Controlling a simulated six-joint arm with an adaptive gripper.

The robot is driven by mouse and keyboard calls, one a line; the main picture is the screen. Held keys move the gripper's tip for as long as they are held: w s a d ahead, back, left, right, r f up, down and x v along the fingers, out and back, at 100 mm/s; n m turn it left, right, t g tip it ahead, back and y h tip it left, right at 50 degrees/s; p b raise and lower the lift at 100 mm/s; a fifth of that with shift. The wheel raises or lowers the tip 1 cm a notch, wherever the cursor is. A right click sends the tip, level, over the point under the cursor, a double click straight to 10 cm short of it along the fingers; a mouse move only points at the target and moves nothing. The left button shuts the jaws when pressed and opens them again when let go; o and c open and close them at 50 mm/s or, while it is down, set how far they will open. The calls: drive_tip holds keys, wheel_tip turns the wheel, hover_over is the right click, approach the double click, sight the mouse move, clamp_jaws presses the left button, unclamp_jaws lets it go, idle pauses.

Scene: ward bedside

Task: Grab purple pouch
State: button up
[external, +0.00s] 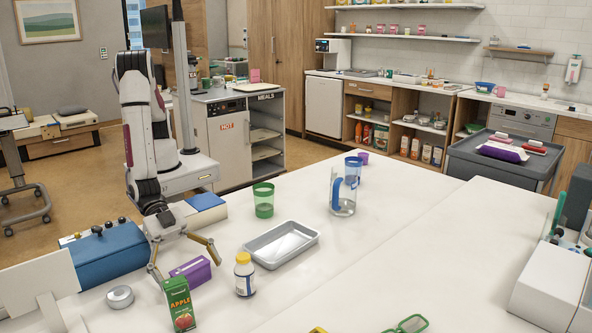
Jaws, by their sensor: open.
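I cannot tell whether either finger touches the pouch. The gripper hides part of the pouch's far side.
The apple carton (180,304) and a yellow-capped bottle (244,274) stand close in front. A metal tray (282,244) lies to the right, a round tin (120,297) to the left. The blue case (112,255) is behind left.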

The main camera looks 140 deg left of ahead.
sight(190, 266)
drive_tip(key=c, duration=1.2)
drive_tip(key=shift+c, duration=0.2)
drive_tip(key=shift+r, duration=0.1)
drive_tip(key=shift+r, duration=4.9)
